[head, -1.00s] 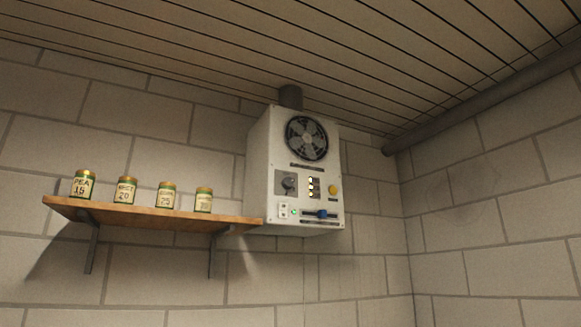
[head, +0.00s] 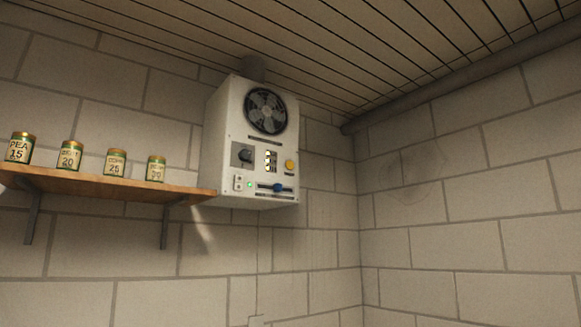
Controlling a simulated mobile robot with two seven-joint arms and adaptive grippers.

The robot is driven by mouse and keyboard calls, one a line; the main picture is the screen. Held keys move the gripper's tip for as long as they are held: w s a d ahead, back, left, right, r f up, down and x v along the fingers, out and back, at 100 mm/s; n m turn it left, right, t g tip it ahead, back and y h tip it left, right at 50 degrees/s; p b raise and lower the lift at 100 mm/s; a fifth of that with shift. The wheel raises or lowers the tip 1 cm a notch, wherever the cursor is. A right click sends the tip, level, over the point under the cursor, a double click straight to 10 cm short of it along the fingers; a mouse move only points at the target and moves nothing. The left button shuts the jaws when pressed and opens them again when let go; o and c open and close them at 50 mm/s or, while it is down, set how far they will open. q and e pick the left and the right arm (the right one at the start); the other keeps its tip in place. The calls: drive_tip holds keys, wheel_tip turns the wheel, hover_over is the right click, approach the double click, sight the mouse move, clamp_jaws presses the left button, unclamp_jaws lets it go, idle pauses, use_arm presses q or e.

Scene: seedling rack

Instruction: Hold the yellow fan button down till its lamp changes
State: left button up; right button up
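The yellow fan button (head: 290,166) is a round knob on the right side of the front of a white wall-mounted fan box (head: 223,140). A column of small lamps (head: 268,160) to its left shows pale yellow-white light. A small green light (head: 250,184) glows lower down on the panel. Nothing touches the button. Neither of my grippers is in the head view.
A wooden shelf (head: 110,188) on brackets, left of the box, holds several labelled tins (head: 69,155). Open air lies right of the box.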

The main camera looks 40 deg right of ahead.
clamp_jaws()
idle(1.0)
